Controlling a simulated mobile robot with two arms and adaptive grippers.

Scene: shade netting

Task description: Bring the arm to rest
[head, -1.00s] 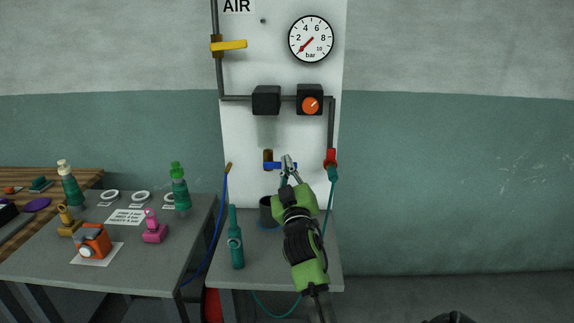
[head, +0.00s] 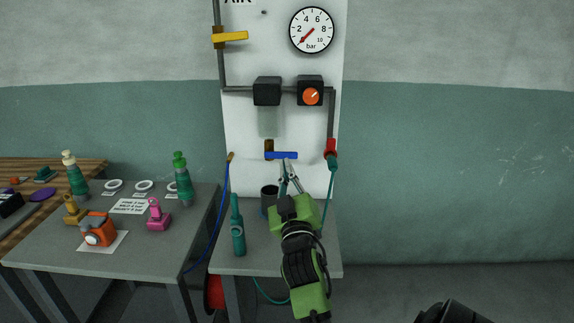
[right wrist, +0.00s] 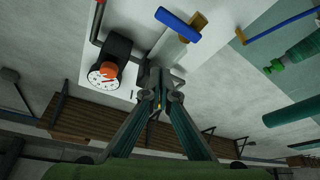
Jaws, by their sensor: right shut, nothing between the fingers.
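My right arm and its green-bodied right gripper (head: 287,168) rise in front of the white air panel in the head view. The thin fingers are shut, with nothing between them. Their tips appear just below the blue handle (head: 283,155) of the drain valve; whether they touch it cannot be told there. The right wrist view shows the right gripper (right wrist: 160,78) with its fingers converging, and the blue handle (right wrist: 177,24) above, apart from the tips. My left gripper is not in view.
The panel (head: 240,130) carries a gauge (head: 311,30), yellow handle (head: 230,36), regulator with orange knob (head: 310,96) and red coupling (head: 331,147). A dark cup (head: 268,195) and teal tool (head: 237,230) stand on the small bench. A left table (head: 60,255) holds bottles and tools.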

